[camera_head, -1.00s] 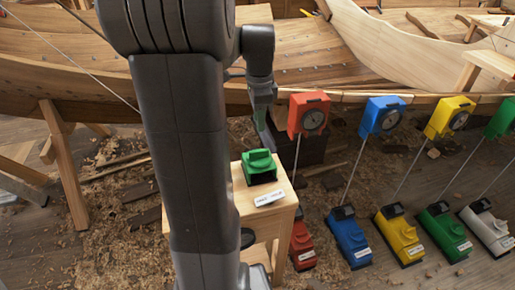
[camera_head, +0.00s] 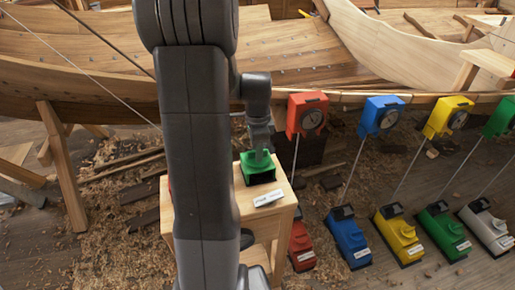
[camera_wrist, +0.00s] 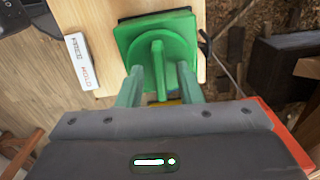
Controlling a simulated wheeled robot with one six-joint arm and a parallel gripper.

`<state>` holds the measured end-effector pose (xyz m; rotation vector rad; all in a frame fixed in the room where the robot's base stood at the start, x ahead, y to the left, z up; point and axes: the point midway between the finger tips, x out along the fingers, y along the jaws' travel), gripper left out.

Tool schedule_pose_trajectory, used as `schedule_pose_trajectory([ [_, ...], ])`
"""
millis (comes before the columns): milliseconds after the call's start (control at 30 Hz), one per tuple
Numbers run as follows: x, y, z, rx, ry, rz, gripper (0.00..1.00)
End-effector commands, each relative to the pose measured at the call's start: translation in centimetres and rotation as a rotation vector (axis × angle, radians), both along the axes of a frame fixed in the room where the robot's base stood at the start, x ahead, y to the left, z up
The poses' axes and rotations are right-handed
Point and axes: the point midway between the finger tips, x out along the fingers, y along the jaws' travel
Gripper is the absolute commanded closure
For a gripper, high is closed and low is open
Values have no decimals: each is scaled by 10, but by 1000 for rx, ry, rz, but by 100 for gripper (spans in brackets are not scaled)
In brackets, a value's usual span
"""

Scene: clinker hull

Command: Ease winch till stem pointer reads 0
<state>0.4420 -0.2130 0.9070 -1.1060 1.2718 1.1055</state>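A green control (camera_head: 257,176) with a raised ridge handle sits on a small wooden stand (camera_head: 228,207); it also shows in the wrist view (camera_wrist: 179,36). My gripper (camera_head: 259,152) is down at it. In the wrist view its two fingers (camera_wrist: 158,68) stand on either side of the ridge, with a gap on both sides. Red (camera_head: 307,116), blue (camera_head: 381,117) and yellow (camera_head: 448,117) dial boxes hang along the hull edge, joined by rods to winch boxes of matching colour below. Their pointers and labels are too small to read, so I cannot tell which is the stem.
The wooden hull (camera_head: 90,90) runs across the back. Red (camera_head: 302,245), blue (camera_head: 347,237), yellow (camera_head: 397,236), green (camera_head: 443,231) and white (camera_head: 485,227) boxes stand on the floor right of the stand. A white label (camera_wrist: 82,62) lies beside the control.

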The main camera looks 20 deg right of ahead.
Motion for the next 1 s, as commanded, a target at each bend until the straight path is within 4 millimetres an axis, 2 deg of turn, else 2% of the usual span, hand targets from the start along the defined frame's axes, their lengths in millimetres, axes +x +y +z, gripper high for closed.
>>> schedule_pose_trajectory([
  [33,0,0,0,0,0,0,75],
  [167,0,0,0,0,0,0,100],
  [567,0,0,1,0,0,43,100],
  [767,0,0,1,0,0,154,100],
  [1000,0,0,1,0,0,365,100],
])
